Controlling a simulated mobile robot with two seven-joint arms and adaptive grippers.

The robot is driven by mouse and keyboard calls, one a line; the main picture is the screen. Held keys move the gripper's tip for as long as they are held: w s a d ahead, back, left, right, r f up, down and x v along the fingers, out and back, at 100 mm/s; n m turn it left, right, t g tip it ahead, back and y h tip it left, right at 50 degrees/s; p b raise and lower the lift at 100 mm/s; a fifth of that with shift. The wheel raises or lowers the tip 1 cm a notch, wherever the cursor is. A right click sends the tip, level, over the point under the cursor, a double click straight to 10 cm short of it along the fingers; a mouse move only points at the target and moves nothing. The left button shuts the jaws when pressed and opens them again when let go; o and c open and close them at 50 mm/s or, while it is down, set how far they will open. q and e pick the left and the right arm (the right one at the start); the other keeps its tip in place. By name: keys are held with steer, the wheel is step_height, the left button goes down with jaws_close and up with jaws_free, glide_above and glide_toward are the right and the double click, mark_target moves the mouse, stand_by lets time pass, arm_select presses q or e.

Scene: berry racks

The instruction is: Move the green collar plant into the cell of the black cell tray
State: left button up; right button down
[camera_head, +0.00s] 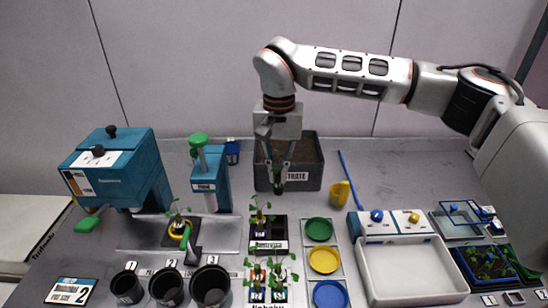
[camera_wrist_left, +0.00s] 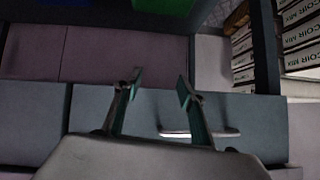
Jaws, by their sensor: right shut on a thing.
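My right gripper (camera_head: 278,186) comes down from above, in front of the grey bin. It is shut on a small plant, which I take to be the green collar plant (camera_head: 277,168); its collar is mostly hidden between the fingers. The plant hangs above the work surface. The black cell tray (camera_head: 280,227) lies below and in front of the gripper, with a small plant (camera_head: 260,213) at its back left. My left gripper (camera_wrist_left: 160,80) shows in the left wrist view, open and empty, and is outside the head view.
Several seedlings (camera_head: 270,277) stand in front of the black tray. To its right are green (camera_head: 319,229), yellow (camera_head: 324,260) and blue (camera_head: 330,295) dishes and a white tray (camera_head: 410,272). A yellow cup (camera_head: 340,193) stands behind. Black pots (camera_head: 210,287) stand front left; teal machines (camera_head: 118,168) stand behind.

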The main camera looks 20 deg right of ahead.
mark_target(277, 193)
steer(key=shift+w+f, duration=0.1)
steer(key=shift+f, duration=3.55)
step_height(277, 193, down, 3)
steer(key=shift+f+b, duration=0.1)
steer(key=shift+b, duration=0.5)
steer(key=shift+f, duration=0.55)
arm_select(q)
steer(key=shift+w+d+r+t+h+b, duration=0.15)
steer(key=shift+w+d+b, duration=0.1)
steer(key=shift+d, duration=0.15)
steer(key=shift+w+d+r+t+h+b, duration=0.15)
steer(key=shift+d+b, duration=0.05)
steer(key=shift+d, duration=0.2)
arm_select(e)
steer(key=shift+f, duration=0.75)
